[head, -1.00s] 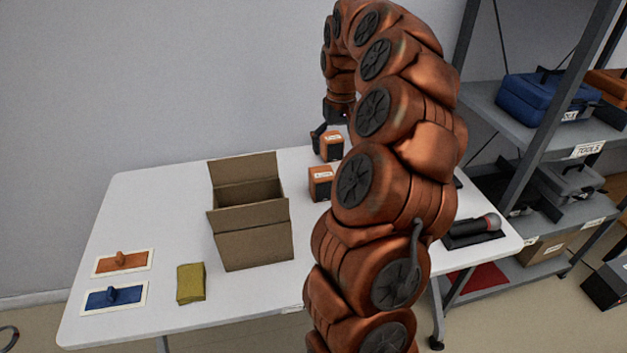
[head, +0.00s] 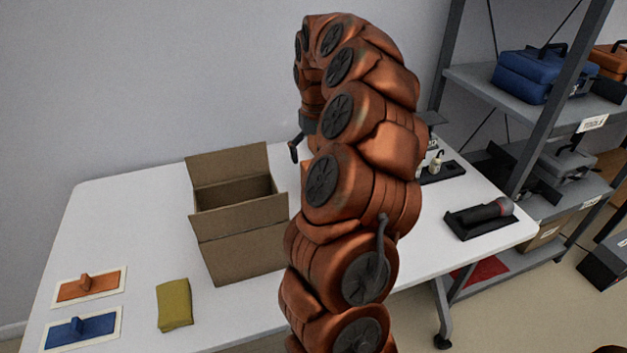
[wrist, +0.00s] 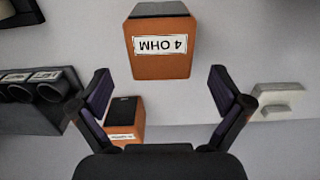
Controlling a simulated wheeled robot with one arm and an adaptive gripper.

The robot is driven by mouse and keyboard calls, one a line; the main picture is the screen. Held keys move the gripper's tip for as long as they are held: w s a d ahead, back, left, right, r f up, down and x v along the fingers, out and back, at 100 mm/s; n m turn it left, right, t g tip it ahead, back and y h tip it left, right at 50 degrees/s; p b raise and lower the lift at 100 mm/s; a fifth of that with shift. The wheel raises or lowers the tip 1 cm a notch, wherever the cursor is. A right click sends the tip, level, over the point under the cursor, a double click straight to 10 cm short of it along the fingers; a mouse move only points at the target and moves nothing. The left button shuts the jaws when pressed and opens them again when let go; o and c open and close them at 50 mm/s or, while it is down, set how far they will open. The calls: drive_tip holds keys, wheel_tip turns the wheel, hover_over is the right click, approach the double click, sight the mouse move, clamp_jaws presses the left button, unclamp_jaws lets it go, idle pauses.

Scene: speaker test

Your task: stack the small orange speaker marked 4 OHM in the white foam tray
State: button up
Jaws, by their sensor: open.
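The small orange speaker (wrist: 161,62) marked 4 OHM shows in the wrist view at top centre, its label upside down. It lies beyond my gripper's fingertips (wrist: 159,84), roughly centred between them and apart from both. My gripper is open and empty. A second orange speaker (wrist: 127,117) with a black top and a label too small to read is lower, by the left finger. In the head view my arm hides most of my gripper and nearly all of the speakers. A pale stepped thing (wrist: 279,101) is at right in the wrist view; I cannot tell whether it is the foam tray.
An open cardboard box (head: 243,248) stands left of my arm. Orange (head: 103,285) and blue (head: 90,328) floats and a yellow sponge (head: 173,305) lie front left. A microphone (head: 485,212) and small bottle (head: 437,163) are at right. A dark holder (wrist: 30,105) is left in the wrist view.

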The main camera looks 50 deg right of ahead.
drive_tip(key=shift+s+a+f, duration=0.1)
drive_tip(key=shift+s+f, duration=0.1)
drive_tip(key=shift+f, duration=0.5)
drive_tip(key=shift+s+a+f, duration=0.1)
drive_tip(key=shift+s+f, duration=0.05)
drive_tip(key=shift+f, duration=0.55)
drive_tip(key=shift+s+a+f, duration=0.1)
drive_tip(key=shift+f, duration=0.8)
drive_tip(key=shift+s+a+f, duration=0.1)
drive_tip(key=shift+f, duration=0.8)
drive_tip(key=c, duration=1.8)
drive_tip(key=shift+r, duration=0.1)
